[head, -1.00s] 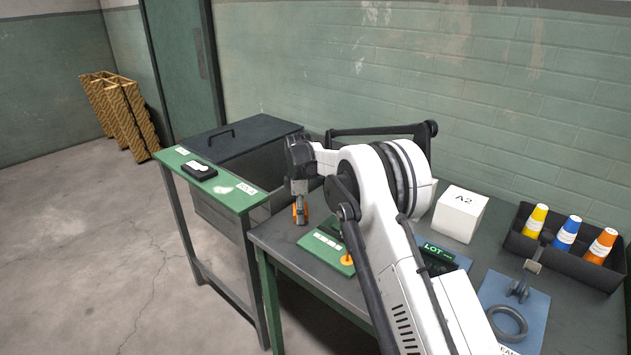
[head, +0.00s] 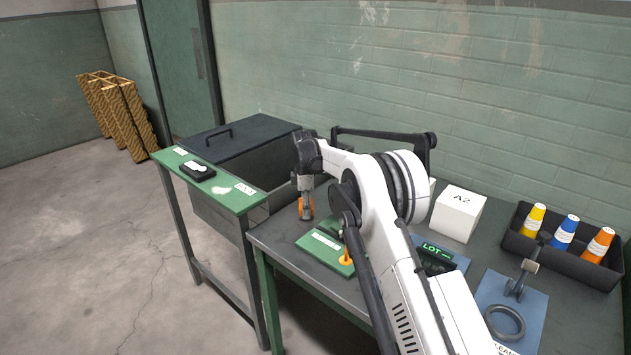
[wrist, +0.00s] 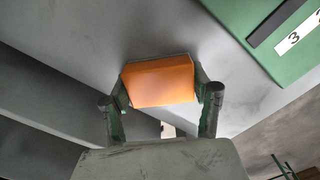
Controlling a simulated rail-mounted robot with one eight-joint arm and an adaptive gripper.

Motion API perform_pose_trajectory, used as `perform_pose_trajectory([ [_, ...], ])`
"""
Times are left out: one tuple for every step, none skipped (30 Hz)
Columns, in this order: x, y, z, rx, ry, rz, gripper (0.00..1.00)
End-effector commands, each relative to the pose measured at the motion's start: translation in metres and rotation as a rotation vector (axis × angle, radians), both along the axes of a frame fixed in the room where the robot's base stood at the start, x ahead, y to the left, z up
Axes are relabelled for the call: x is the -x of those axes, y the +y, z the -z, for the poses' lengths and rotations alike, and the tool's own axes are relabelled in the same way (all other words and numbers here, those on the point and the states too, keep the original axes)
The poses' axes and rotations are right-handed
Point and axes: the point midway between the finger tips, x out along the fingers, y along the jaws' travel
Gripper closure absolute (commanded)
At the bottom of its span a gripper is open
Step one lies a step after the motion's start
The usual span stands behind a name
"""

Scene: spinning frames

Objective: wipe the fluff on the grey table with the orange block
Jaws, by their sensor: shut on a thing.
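My gripper (head: 306,212) points down over the back left part of the grey table (head: 272,236). It is shut on the orange block (wrist: 160,82), which sits between the two fingers in the wrist view. The block is close above or on the grey surface; I cannot tell if it touches. I cannot make out any fluff on the grey table; the block and arm hide part of the top.
A green board (head: 316,247) with an orange peg lies just in front of the gripper. The narrow green table (head: 240,203) adjoins on the left. A white A2 box (head: 458,214) and a black tray of colored cones (head: 566,261) stand to the right.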

Motion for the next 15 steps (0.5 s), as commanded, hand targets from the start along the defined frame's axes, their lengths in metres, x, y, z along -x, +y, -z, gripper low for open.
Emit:
perform_pose_trajectory([
  [-0.004,-0.003,-0.001,0.0,0.0,0.0,0.71],
  [-0.006,-0.004,0.0,0.0,0.0,-0.001,0.71],
  [-0.008,-0.006,0.0,0.0,0.0,-0.001,0.71],
  [-0.01,-0.008,0.0,0.0,0.0,-0.001,0.71],
  [-0.012,-0.01,0.001,0.0,0.0,-0.001,0.71],
  [-0.014,-0.012,-0.001,0.0,0.0,-0.001,0.71],
  [-0.017,-0.014,0.0,0.0,0.0,-0.001,0.71],
  [-0.019,-0.015,0.001,0.0,0.0,-0.001,0.71],
  [-0.022,-0.017,0.0,0.0,0.0,-0.001,0.71],
  [-0.024,-0.019,0.001,0.0,0.0,-0.002,0.71],
  [-0.025,-0.02,-0.001,0.0,0.0,-0.002,0.71],
  [-0.028,-0.022,0.0,0.0,0.0,-0.003,0.71],
  [-0.03,-0.024,0.001,0.0,0.0,-0.004,0.71],
  [-0.032,-0.025,-0.001,0.0,0.0,-0.004,0.71],
  [-0.034,-0.027,0.001,0.0,0.0,-0.005,0.71],
])
